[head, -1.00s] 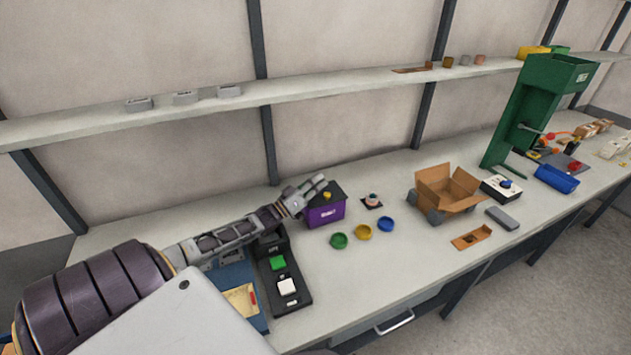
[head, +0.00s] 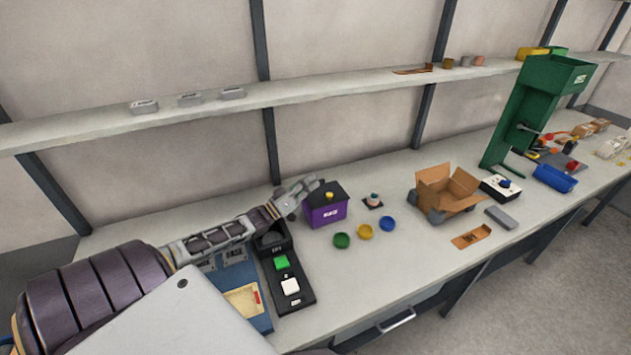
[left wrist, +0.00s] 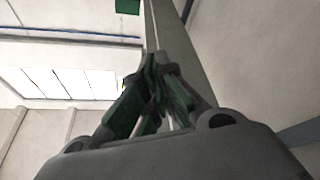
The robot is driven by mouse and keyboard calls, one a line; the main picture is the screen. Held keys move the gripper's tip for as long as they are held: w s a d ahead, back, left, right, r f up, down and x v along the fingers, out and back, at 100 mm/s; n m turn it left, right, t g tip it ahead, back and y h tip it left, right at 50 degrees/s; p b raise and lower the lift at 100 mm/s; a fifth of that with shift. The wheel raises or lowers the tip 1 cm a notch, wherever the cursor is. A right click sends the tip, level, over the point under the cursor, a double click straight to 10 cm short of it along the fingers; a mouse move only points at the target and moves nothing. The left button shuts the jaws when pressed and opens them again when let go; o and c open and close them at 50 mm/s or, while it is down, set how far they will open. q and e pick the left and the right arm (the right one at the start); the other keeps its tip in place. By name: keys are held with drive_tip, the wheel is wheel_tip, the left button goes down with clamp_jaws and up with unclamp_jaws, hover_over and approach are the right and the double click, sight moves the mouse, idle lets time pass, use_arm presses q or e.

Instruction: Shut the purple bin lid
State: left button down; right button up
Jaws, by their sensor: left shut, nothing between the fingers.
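The purple bin (head: 327,216) stands on the bench at centre left in the head view. Its dark lid (head: 337,188), with a yellow knob (head: 329,196), looks flat on the bin's top; I cannot tell whether a small gap is left. My left gripper (head: 312,184) is shut and empty at the lid's left back corner, and hides part of that edge. I cannot tell whether it touches the lid. In the left wrist view the closed fingers (left wrist: 158,75) show against wall and ceiling; the bin does not show there. My right gripper is not in view.
A black device (head: 288,272) with green and white buttons lies below my left forearm. A cardboard box (head: 447,190) stands farther right. A shelf (head: 300,90) runs above.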

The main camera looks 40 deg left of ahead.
use_arm(q)
drive_tip(key=v, duration=0.3)
drive_tip(key=a+v, duration=0.1)
drive_tip(key=v, duration=0.1)
drive_tip(key=shift+s+a+f+b, duration=0.15)
drive_tip(key=shift+f+b, duration=0.1)
drive_tip(key=shift+b, duration=0.15)
idle(0.4)
